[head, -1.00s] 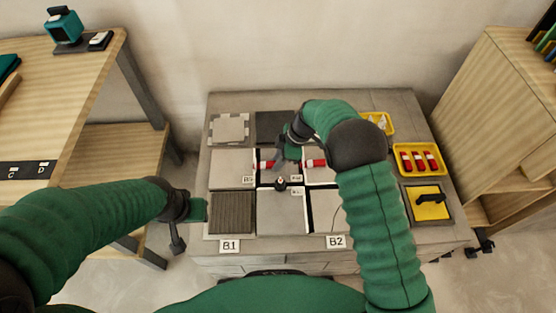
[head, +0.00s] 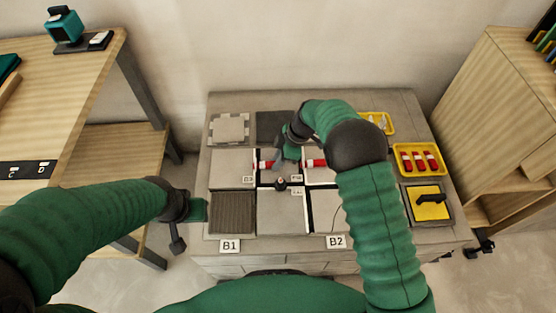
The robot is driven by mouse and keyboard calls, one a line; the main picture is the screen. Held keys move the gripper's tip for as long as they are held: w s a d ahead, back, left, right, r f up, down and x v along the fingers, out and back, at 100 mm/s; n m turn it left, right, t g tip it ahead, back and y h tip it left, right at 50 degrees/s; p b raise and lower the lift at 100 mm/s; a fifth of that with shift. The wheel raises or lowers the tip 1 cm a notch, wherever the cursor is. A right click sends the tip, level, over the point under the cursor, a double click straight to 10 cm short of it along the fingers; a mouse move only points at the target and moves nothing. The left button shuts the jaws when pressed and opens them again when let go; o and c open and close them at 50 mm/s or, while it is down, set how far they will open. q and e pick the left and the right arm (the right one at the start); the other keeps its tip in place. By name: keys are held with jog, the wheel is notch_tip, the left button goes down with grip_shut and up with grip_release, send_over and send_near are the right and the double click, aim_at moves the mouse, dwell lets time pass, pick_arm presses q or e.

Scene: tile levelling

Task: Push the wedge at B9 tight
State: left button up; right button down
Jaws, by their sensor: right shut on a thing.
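Two red wedges with white parts lie across joints in the middle row of grey tiles. The left wedge (head: 265,165) is just left of my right gripper (head: 281,165), and the right wedge (head: 316,163) is just right of it. My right gripper points down over the middle tile and is shut on what seems to be a red wedge; its fingers hide the exact contact. The small tile labels near it are too small to read surely, so I cannot tell which wedge is at B9. My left gripper (head: 184,215) is off the block's left edge, apart from the tiles, its jaws unclear.
A small dark upright peg (head: 281,184) stands at the front of the middle tile. A wooden table (head: 105,60) is at the left.

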jog(key=shift+a, duration=1)
dwell(0.8)
jog(key=c, duration=1.2)
grip_release()
jog(key=shift+c, duration=0.2)
jog(key=p+v, duration=0.6)
jog(key=v, duration=1)
jog(key=s+d+r+m+t+h, duration=0.1)
jog(key=s+d+m, duration=0.4)
jog(key=s+m, duration=0.15)
jog(key=s+d+r+m+t+h, duration=0.1)
jog(key=s+d+m+h, duration=0.1)
jog(key=s+d+m, duration=0.45)
jog(key=s+d+m+t+h, duration=0.15)
jog(key=s+m, duration=0.25)
jog(key=s, duration=0.5)
notch_tip(320, 180, up, 26)
jog(key=m+p, duration=0.1)
jog(key=p, duration=2.4)
jog(key=shift+s+d+g, duration=0.4)
jog(key=shift+g, duration=0.05)
